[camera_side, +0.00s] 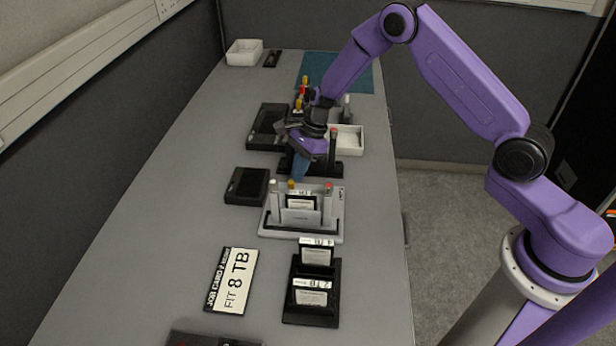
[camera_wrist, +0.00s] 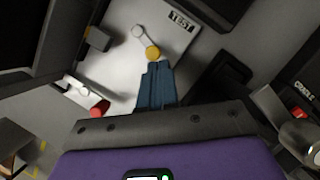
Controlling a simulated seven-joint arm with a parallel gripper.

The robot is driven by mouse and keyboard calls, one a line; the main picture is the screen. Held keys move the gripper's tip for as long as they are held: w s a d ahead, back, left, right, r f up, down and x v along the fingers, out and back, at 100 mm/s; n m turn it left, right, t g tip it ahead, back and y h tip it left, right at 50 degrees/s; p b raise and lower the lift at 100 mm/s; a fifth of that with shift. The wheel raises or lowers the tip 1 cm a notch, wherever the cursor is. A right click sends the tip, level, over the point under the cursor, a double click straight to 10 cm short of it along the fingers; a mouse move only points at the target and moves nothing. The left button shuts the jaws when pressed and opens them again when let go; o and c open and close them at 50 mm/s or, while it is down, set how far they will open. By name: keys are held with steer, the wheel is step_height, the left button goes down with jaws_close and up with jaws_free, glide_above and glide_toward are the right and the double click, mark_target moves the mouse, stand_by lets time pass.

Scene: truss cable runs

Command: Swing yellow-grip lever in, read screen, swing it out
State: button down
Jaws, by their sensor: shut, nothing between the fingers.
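The yellow-grip lever (camera_wrist: 153,53) sits on a light grey plate marked TEST. Its pale arm runs from a round pivot to the yellow knob. In the side view the yellow knob (camera_side: 291,184) shows at the back edge of the grey dock (camera_side: 333,232). My gripper (camera_side: 299,176) is shut and empty, pointing down just behind the dock. In the wrist view my blue fingertips (camera_wrist: 156,68) are right beside the yellow knob; I cannot tell whether they touch. A dark box (camera_side: 246,186), possibly the screen, lies left of the dock; no reading is legible.
A red knob (camera_wrist: 100,108) is near the lever. Cartridges (camera_side: 300,217) stand in the dock. Black units and a white tray (camera_side: 346,139) stand behind. The table's left side is clear.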

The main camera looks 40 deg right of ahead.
steer(key=shift+w+a+n, duration=0.1)
steer(key=shift+w+n, duration=0.05)
steer(key=shift+n, duration=0.25)
stand_by(0.6)
stand_by(0.4)
steer(key=shift+s+a+f, duration=0.1)
steer(key=shift+s+a, duration=0.1)
steer(key=shift+s, duration=0.25)
steer(key=shift+s+a, duration=0.15)
steer(key=shift+s, duration=0.3)
steer(key=shift+g, duration=0.3)
steer(key=v, duration=1.8)
steer(key=shift+d+f, duration=0.1)
